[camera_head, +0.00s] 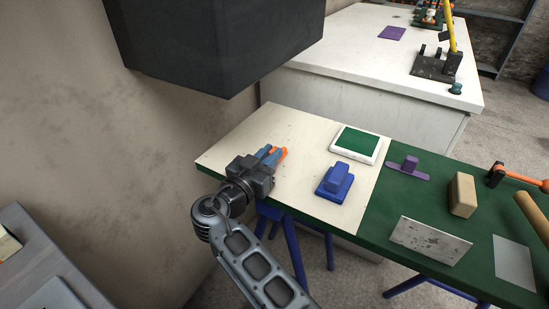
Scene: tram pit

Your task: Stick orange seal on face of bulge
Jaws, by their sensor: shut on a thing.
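My gripper (270,154) is over the pale left part of the workbench, its bluish fingers pointing up and right in the picture. It is shut on a small orange piece, the orange seal (281,153), which shows beside and between the fingers. Most of the seal is hidden by the fingers, and I cannot tell whether it touches the bench. A large dark grey box-shaped body (205,50) juts out at the top left, against the wall; it looks like the bulge. Its front and right sides show, and they look bare. My gripper is below and to the right of it, apart from it.
The workbench (225,150) holds a blue block with a handle (334,183), a green-topped white pad (357,144), a purple handled piece (409,168), a tan block (462,195) and a grey plate (430,240). A white counter (340,60) stands behind. The wall (90,130) is close at left.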

